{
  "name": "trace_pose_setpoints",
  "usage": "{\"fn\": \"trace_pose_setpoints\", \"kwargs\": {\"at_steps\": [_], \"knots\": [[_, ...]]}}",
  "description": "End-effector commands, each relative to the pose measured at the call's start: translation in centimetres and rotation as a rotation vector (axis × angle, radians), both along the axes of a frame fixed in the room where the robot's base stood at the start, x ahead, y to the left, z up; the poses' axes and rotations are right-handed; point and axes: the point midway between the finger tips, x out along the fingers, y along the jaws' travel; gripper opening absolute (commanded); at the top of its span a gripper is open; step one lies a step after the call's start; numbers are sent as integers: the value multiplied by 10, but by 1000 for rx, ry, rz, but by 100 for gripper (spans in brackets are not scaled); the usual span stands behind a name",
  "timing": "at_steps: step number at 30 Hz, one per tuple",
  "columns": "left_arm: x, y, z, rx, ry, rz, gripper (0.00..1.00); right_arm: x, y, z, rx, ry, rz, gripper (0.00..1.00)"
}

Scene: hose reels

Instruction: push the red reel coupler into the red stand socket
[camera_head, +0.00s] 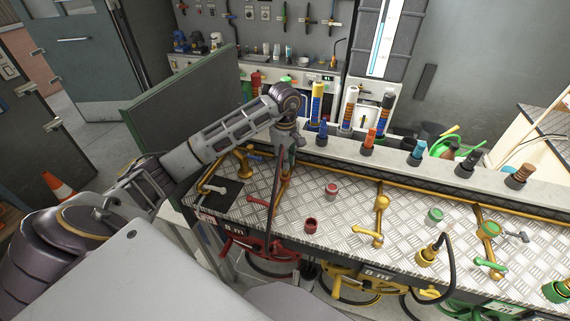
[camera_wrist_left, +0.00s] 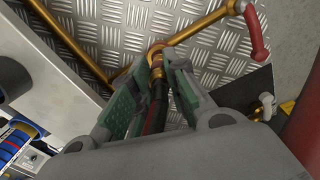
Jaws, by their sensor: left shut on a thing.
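My left gripper (camera_head: 289,150) is above the back left part of the bench. In the left wrist view its green-padded fingers (camera_wrist_left: 153,90) are closed around the red reel's coupler and hose (camera_wrist_left: 160,102). A gold and red ring (camera_wrist_left: 155,50) shows just beyond the fingertips, by a gold pipe (camera_wrist_left: 125,73). Whether this ring is the coupler's end or the red stand socket, and whether they touch, I cannot tell. The gold pipe with a red lever (camera_head: 257,201) stands below my gripper in the head view; the lever also shows in the wrist view (camera_wrist_left: 255,35). My right gripper is not in view.
A red cup (camera_head: 310,225) and a red cap (camera_head: 331,190) sit on the checker-plate bench. Yellow (camera_head: 382,203) and green (camera_head: 488,230) stands are to the right. A ledge with several coloured nozzles (camera_head: 370,140) runs behind. The red reel (camera_head: 268,245) is below the front edge.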

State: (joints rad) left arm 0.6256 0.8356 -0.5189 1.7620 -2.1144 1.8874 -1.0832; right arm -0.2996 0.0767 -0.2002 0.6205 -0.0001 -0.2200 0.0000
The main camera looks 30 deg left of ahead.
Motion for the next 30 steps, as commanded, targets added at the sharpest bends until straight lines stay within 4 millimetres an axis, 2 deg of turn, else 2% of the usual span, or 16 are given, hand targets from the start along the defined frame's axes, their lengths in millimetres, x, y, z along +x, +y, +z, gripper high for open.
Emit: {"fn": "trace_pose_setpoints", "kwargs": {"at_steps": [7,22,23,24,27,30], "knots": [[0,0,-20,-1,0,0,0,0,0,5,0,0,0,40],[0,0,-25,1,0,0,0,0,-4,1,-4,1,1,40],[0,0,-26,0,1,0,17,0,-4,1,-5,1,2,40],[0,0,-25,0,1,0,22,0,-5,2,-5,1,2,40],[0,0,-25,0,1,0,35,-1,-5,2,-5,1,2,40],[0,0,-25,0,0,0,37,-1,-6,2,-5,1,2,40]]}}
